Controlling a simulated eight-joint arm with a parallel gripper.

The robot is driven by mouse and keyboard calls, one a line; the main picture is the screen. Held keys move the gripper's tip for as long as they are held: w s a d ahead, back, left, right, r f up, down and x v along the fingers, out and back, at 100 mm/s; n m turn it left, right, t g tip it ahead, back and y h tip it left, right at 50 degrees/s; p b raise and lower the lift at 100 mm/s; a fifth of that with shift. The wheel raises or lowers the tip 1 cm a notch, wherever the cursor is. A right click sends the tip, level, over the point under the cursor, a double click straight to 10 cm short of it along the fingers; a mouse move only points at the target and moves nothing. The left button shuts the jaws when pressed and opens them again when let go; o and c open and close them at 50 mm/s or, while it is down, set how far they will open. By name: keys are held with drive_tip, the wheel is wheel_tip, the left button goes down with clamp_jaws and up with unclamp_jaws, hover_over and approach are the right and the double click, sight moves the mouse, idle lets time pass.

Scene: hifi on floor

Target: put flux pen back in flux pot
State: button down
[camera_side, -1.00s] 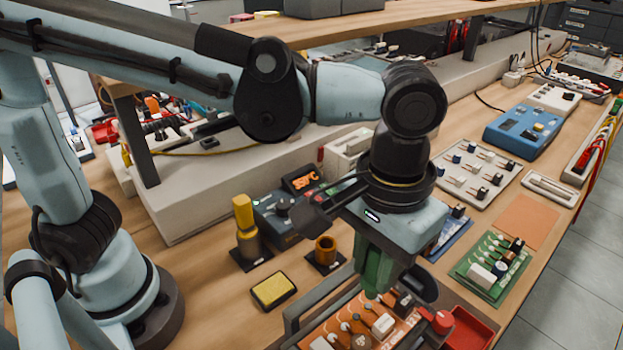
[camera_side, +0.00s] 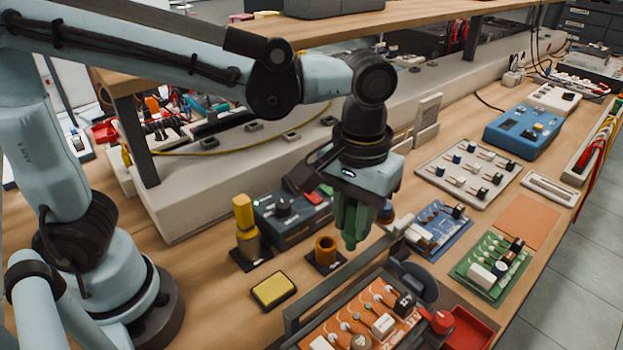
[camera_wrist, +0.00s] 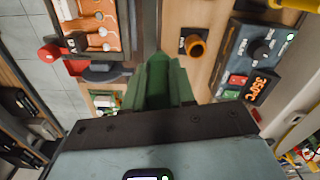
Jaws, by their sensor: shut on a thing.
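The flux pot (camera_side: 325,249) is a small brown-orange open cup on a dark square base, standing on the bench. It also shows in the wrist view (camera_wrist: 194,46), with an open, dark mouth. My gripper (camera_side: 351,240) points down, just right of the pot and above it in the side view. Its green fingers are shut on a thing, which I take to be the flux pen. The fingers hide most of it, and its outline does not stand apart from their green. In the wrist view, my gripper (camera_wrist: 157,62) is left of the pot, apart from it.
A yellow-topped holder (camera_side: 244,225) and a yellow sponge (camera_side: 273,290) stand left of the pot. A dark soldering station (camera_side: 288,218) is behind it. An orange circuit board (camera_side: 350,318) in a grey frame lies in front. Blue and green boards lie to the right.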

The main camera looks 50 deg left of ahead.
drive_tip(key=shift+w+a+f+n, duration=0.35)
drive_tip(key=shift+a+f, duration=0.8)
drive_tip(key=shift+f, duration=0.25)
drive_tip(key=shift+w+a+f+n, duration=0.2)
drive_tip(key=shift+a+f+n, duration=0.1)
drive_tip(key=shift+a+f, duration=1)
drive_tip(key=shift+w+a+f+n, duration=0.35)
drive_tip(key=shift+a+f, duration=0.7)
drive_tip(key=shift+f, duration=0.4)
drive_tip(key=shift+c, duration=1.5)
unclamp_jaws()
wheel_tip(320, 180, up, 7)
drive_tip(key=shift+s, duration=0.1)
